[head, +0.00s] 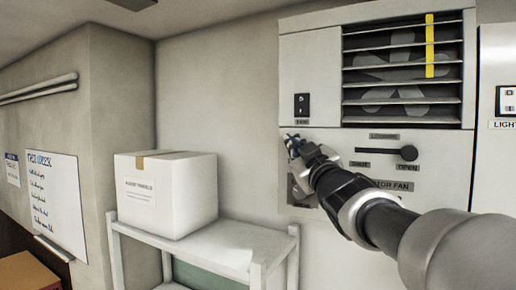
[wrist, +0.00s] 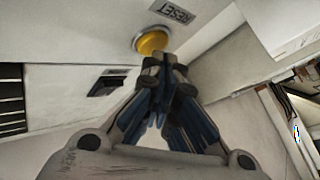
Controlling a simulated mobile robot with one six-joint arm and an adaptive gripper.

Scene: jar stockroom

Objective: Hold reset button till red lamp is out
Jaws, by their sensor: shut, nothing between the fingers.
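The reset button (wrist: 153,41) is a round yellow button under a RESET label (wrist: 172,13) in the wrist view. My gripper (wrist: 165,62) is shut and empty, its fingertips right at the button's lower edge in the picture. I cannot tell whether they touch it or whether it is pressed in. In the head view my gripper (head: 291,139) is at the left part of the fan panel (head: 310,60), just below the black fan switch (head: 302,105). The button is hidden there. I see no red lamp in either view.
The louvre lever (head: 388,152) sits right of my gripper, its knob at OPEN. Louvre slats (head: 400,75) with a yellow strip (head: 429,45) cover the fan. A white box (head: 170,195) stands on a shelf (head: 240,248) to the left. A light switch (head: 506,100) is far right.

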